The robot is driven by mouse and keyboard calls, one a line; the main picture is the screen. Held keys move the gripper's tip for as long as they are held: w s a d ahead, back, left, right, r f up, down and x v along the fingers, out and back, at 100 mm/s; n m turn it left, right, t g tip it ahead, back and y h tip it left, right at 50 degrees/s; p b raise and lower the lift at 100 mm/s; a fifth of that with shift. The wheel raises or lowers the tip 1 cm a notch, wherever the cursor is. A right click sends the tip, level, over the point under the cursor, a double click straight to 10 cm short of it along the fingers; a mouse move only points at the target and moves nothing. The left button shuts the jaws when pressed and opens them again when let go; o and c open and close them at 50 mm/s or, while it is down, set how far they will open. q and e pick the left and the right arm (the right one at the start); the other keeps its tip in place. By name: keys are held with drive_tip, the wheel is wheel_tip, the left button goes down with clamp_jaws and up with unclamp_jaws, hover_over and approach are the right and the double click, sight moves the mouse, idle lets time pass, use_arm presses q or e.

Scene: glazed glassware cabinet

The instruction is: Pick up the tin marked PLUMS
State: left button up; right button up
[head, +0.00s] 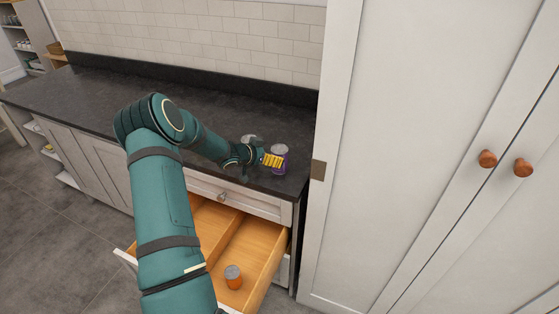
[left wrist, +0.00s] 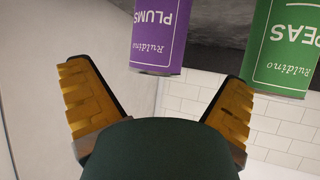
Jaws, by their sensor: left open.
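The purple tin marked PLUMS (left wrist: 160,35) shows upside down in the left wrist view, ahead of and between my open left gripper's fingers (left wrist: 158,100). In the head view the purple tin (head: 279,160) stands on the dark counter near its right end. There my left gripper (head: 268,161) is right beside the tin and overlaps part of it. I cannot tell whether a finger touches it. My right gripper is not in view.
A green tin marked PEAS (left wrist: 285,45) stands close by. A tall white cabinet (head: 400,130) borders the dark counter (head: 95,88) on the right. Below, a wooden drawer (head: 252,250) is open with an orange tin (head: 233,277) in it.

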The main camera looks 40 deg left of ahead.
sight(280, 154)
use_arm(q)
drive_tip(key=shift+x, duration=2.8)
drive_tip(key=shift+s+d, duration=0.1)
drive_tip(key=shift+d, duration=0.05)
drive_tip(key=c, duration=1.4)
